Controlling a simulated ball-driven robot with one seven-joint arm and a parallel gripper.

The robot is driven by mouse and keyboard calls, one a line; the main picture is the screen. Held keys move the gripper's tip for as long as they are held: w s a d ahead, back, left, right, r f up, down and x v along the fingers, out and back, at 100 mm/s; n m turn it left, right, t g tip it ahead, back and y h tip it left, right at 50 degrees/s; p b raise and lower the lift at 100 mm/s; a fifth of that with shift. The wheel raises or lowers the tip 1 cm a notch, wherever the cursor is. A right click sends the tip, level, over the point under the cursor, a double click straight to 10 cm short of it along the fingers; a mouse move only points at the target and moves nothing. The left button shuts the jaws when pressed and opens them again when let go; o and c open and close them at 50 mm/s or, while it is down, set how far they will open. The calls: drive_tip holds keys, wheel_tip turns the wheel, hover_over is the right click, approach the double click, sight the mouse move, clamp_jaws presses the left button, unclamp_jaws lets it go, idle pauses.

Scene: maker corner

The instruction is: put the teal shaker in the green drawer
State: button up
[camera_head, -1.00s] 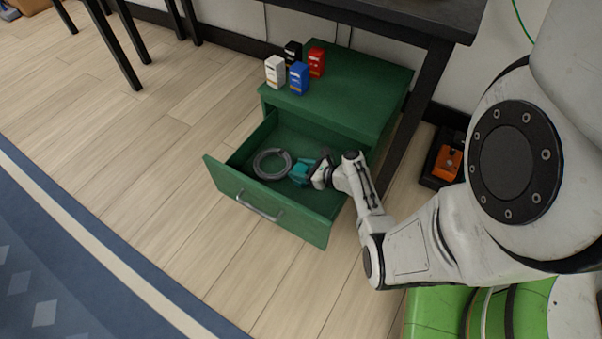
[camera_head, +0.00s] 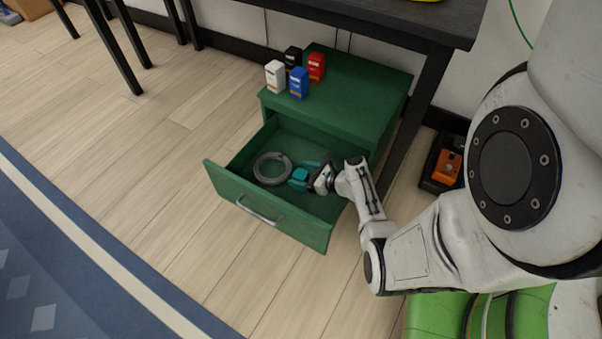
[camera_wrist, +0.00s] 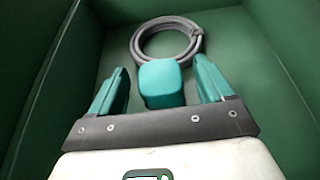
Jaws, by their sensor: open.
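The green drawer (camera_head: 240,188) is pulled open from the green cabinet (camera_head: 350,92). The teal shaker (camera_wrist: 161,84) is inside the drawer, between the two teal fingers of my gripper (camera_wrist: 164,90) in the wrist view. A gap shows on both sides of the shaker, so the fingers are open around it. In the head view my gripper (camera_head: 312,176) reaches into the drawer, and the shaker (camera_head: 300,174) shows at its tip. Whether the shaker rests on the drawer floor cannot be told.
A grey coiled ring (camera_wrist: 168,38) lies in the drawer just beyond the shaker. White (camera_head: 275,76), black (camera_head: 293,57), blue (camera_head: 299,82) and red (camera_head: 317,67) boxes stand on the cabinet top. The drawer walls enclose my gripper. An orange item (camera_head: 447,166) sits in a dark tray at right.

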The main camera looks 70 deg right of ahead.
drive_tip(key=p+v, duration=0.5)
drive_tip(key=v, duration=0.6)
